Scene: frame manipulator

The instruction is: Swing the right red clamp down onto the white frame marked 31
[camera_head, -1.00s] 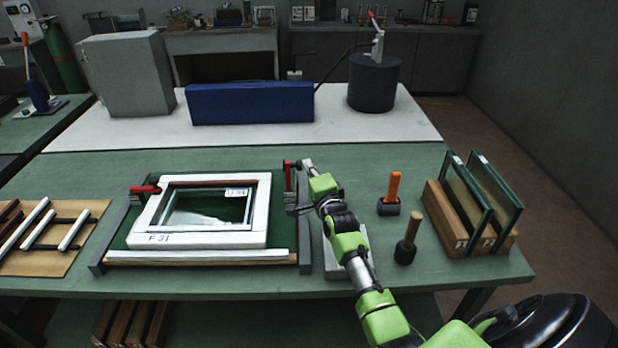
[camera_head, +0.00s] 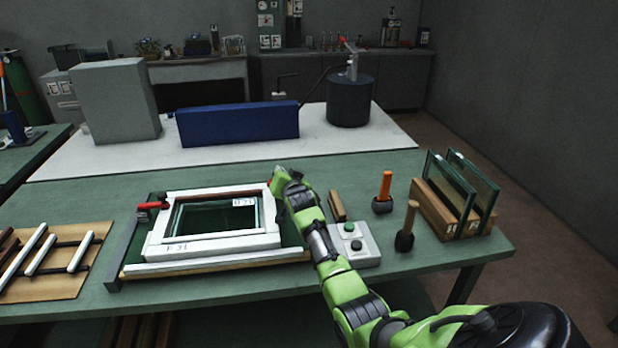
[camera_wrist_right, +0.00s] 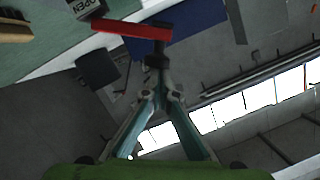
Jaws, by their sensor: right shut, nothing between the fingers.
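The white frame (camera_head: 225,244) marked 31 lies on the green bed of the fixture, with a glass pane inside it. The left red clamp (camera_head: 150,205) lies low at the frame's left back corner. My right gripper (camera_head: 281,174) is shut and empty at the frame's right back corner. It hides most of the right red clamp; only a speck of red shows beside it. In the right wrist view, the clamp's red bar (camera_wrist_right: 132,29) lies just beyond my shut fingertips (camera_wrist_right: 157,65). Whether they touch, and how far the clamp is swung, I cannot tell.
A grey button box (camera_head: 354,246) stands right of the fixture. An orange-handled tool (camera_head: 384,190), a wooden-handled mallet (camera_head: 407,228) and a wooden rack (camera_head: 440,212) with glass panes stand further right. A board with white strips (camera_head: 80,255) lies at left.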

